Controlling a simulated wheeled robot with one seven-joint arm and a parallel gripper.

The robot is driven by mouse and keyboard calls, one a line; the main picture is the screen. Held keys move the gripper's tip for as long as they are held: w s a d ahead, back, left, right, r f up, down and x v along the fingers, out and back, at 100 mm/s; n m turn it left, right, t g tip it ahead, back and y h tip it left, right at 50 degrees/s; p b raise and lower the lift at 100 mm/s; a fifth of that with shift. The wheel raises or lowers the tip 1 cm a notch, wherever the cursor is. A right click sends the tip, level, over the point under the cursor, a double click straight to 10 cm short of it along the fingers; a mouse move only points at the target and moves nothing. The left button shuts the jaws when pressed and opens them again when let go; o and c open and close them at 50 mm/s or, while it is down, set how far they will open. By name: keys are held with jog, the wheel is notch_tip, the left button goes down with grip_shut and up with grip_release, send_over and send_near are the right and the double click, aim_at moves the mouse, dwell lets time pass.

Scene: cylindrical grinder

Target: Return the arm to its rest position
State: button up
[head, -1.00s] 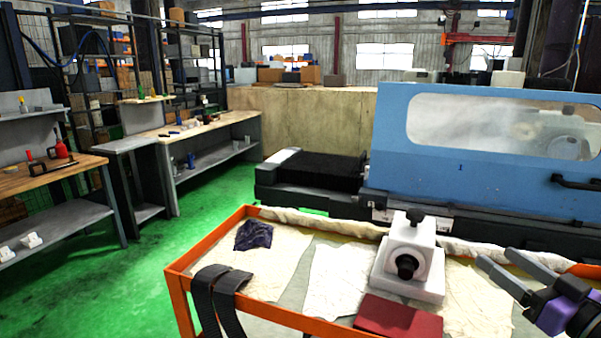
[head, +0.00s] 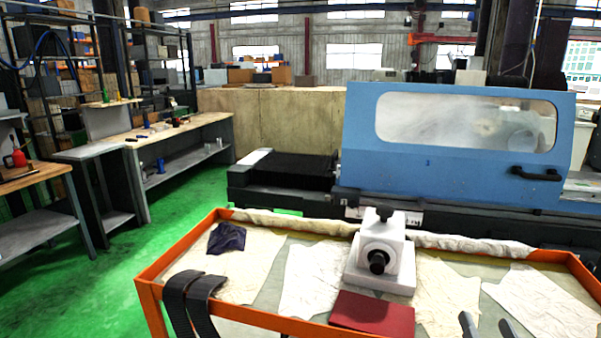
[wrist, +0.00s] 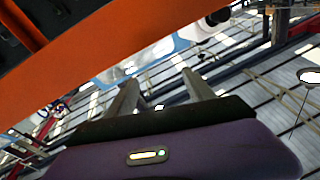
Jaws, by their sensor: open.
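My gripper (head: 487,326) shows only as two grey fingertips at the bottom edge of the head view, right of the red box and low over the front of the orange-rimmed cart. The fingers are apart with nothing between them. In the wrist view my gripper (wrist: 160,98) also has its two fingers spread and empty. An orange bar (wrist: 90,60) crosses close beside the fingers there. The rest of my arm is out of the head view.
The orange-framed cart (head: 190,248) carries a white block device with a black knob (head: 383,255), a red box (head: 372,314), a dark cloth (head: 227,238) and pale cloths. Black straps (head: 190,290) hang at its front. The blue grinder (head: 460,170) stands behind. Green floor is free at left.

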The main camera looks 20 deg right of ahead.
jog(key=s+a+f+n+g+y, duration=0.1)
jog(key=s+a+f+n+y, duration=0.2)
jog(key=s+a, duration=0.8)
jog(key=s+a+f+n+g+y, duration=0.1)
jog(key=s+a+f+n+y, duration=0.3)
jog(key=s+a, duration=0.8)
notch_tip(320, 180, down, 3)
jog(key=shift+s+r+n+g+y, duration=0.2)
jog(key=shift+n+g+y, duration=0.1)
jog(key=shift+y, duration=0.5)
